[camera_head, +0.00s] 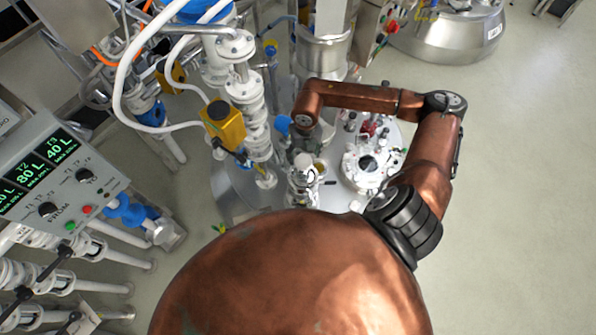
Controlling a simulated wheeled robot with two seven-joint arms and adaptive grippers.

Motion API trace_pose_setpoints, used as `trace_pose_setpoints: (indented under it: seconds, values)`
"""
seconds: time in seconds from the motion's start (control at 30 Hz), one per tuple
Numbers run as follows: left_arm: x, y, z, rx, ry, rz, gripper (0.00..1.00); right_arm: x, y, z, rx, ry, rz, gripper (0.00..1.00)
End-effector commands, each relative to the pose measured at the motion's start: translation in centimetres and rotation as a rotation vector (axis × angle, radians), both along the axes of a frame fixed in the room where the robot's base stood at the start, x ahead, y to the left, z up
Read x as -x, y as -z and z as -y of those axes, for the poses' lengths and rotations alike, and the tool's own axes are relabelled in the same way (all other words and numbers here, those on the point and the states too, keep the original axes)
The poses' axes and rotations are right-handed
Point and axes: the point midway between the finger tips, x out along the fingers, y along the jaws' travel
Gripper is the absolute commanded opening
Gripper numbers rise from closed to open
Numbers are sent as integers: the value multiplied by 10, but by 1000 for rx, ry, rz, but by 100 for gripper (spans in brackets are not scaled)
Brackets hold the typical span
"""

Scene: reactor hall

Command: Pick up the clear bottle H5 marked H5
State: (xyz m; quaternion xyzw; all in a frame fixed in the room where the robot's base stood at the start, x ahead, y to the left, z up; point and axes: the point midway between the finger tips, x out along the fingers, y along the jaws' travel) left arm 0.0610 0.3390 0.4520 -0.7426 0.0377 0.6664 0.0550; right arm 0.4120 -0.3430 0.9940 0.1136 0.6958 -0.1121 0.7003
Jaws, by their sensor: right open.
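My right arm is copper-coloured. It bends over the round metal platform (228,190) and ends in my right gripper (304,143), which points down and is open. The gripper is small and dark here, and its fingertips are hard to make out against the fittings below. I cannot identify the clear bottle H5 for certain. No H5 marking is readable, and clear glass near the gripper blends with the equipment. My left gripper is not in view.
A white round vessel lid (368,163) with several fittings stands right of the gripper. White pipework with a yellow box (223,122) stands close on the left. A control panel (58,178) is at far left. The floor (520,200) at right is clear.

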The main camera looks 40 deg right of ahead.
Motion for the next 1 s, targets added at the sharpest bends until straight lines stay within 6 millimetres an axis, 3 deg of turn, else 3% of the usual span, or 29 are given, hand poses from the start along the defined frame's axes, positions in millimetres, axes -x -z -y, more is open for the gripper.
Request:
trace_pose_setpoints:
  seconds: [0.3, 0.6, 1.0]
  values:
    - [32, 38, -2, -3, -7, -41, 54, 5, 38, 5, 1, 12, -7, 60]
    - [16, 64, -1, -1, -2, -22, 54, 6, 67, 5, 1, 12, -11, 60]
    - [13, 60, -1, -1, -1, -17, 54, 4, 98, 3, -1, 10, -12, 60]
